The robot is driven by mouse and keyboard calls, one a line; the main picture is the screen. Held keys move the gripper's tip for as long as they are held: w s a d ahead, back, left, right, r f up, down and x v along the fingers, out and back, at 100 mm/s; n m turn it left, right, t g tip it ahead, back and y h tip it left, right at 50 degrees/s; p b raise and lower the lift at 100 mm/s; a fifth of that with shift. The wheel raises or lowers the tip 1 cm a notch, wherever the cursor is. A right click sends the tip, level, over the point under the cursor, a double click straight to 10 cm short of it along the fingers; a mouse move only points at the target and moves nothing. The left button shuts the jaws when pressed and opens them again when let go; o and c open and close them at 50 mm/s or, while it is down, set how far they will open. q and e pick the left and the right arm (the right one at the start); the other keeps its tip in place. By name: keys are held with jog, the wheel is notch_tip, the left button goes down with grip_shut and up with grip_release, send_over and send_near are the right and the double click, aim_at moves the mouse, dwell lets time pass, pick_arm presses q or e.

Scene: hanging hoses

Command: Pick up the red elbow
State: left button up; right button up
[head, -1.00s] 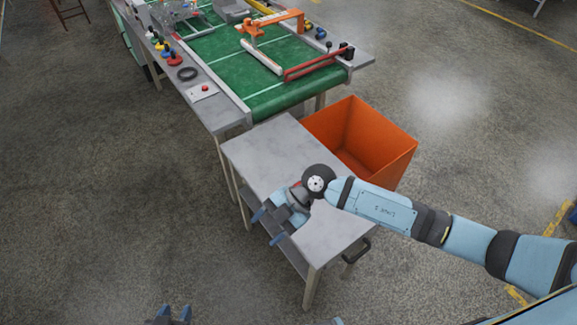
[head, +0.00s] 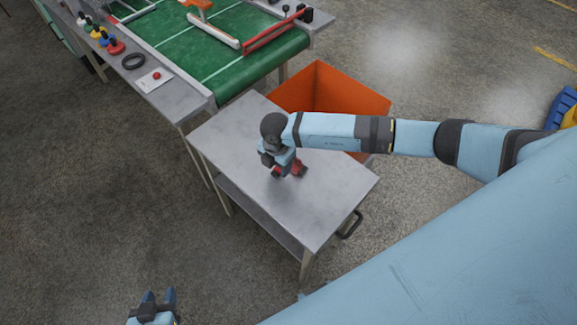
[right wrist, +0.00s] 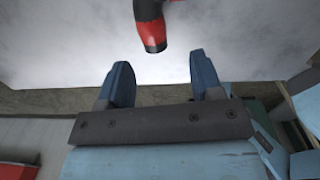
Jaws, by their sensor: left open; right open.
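The red elbow (head: 298,168), red with black parts, lies on the grey metal table, partly hidden by my right gripper (head: 282,164). In the right wrist view, the elbow (right wrist: 151,27) is at the top, just beyond the fingertips. My right gripper (right wrist: 161,68) shows there with its two blue fingers apart and nothing between them. The elbow's upper end is cut off by the frame. My left gripper (head: 158,296) is open and empty at the bottom left of the head view, far from the table.
The metal table (head: 325,205) is otherwise clear and has a black handle (head: 351,225) at its right. An orange bin (head: 330,90) stands behind it. A green conveyor (head: 200,45) lies beyond, with a side ledge holding a black ring (head: 133,61) and a red button (head: 157,76).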

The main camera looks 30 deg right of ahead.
aim_at(277, 170)
jog(key=f, duration=0.2)
jog(key=w+f, duration=0.1)
jog(key=f, duration=0.2)
jog(key=shift+d+f, duration=0.1)
jog(key=shift+d, duration=0.05)
jog(key=c, duration=1)
